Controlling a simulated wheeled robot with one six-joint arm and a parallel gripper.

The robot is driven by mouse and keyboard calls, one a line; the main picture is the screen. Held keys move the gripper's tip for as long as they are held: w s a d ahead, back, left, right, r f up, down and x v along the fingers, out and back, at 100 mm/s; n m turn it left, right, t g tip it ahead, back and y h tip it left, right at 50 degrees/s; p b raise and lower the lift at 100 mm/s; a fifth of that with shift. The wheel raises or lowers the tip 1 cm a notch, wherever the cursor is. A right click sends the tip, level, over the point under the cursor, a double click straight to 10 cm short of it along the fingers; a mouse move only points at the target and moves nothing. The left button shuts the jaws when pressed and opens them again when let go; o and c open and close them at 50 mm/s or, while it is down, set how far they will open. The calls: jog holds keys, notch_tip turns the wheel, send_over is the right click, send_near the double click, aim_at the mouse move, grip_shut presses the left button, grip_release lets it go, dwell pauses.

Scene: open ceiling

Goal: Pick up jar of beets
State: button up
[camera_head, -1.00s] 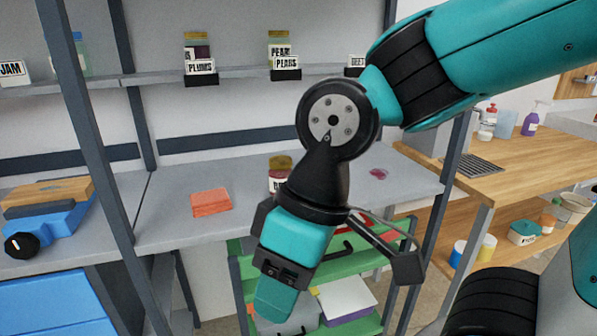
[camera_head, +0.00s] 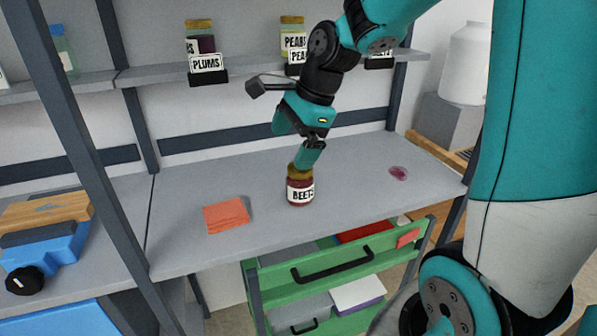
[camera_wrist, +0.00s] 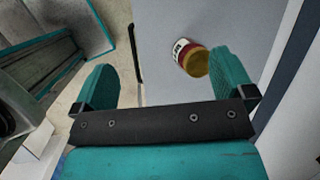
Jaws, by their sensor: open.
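The jar of beets (camera_head: 300,190) stands upright on the grey workbench (camera_head: 262,180), with dark red contents, a gold lid and a white "BEETS" label. My gripper (camera_head: 300,148) is above the jar, a little behind or over its lid in the head view. In the wrist view the jar (camera_wrist: 190,57) shows beyond the fingers, close to the right fingertip. My gripper (camera_wrist: 165,85) is open there, its two teal fingers wide apart with nothing between them. I cannot tell whether a finger touches the lid.
An orange cloth (camera_head: 227,215) lies left of the jar, and a dark pink stain (camera_head: 398,173) is to the right. A shelf above holds a plums jar (camera_head: 203,50) and a pears jar (camera_head: 293,42). A green drawer cart (camera_head: 340,262) stands below the bench.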

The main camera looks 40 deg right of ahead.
jog(key=w+d+m+h+p, duration=0.15)
jog(key=w+d+m, duration=0.25)
jog(key=d+m, duration=0.65)
jog(key=t+p, duration=0.1)
send_near(297, 173)
jog(key=shift+y, duration=0.25)
jog(key=w+f, duration=0.1)
jog(key=f, duration=0.1)
jog(key=w+d+f, duration=0.1)
jog(key=w+f, duration=0.2)
jog(key=f, duration=0.1)
jog(key=shift+w+d+f, duration=0.25)
jog(key=shift+d+f, duration=0.1)
jog(key=shift+p+x, duration=0.8)
jog(key=shift+x, duration=1.8)
jog(key=shift+s+a, duration=0.15)
jog(key=shift+s, duration=0.05)
jog(key=c, duration=1.2)
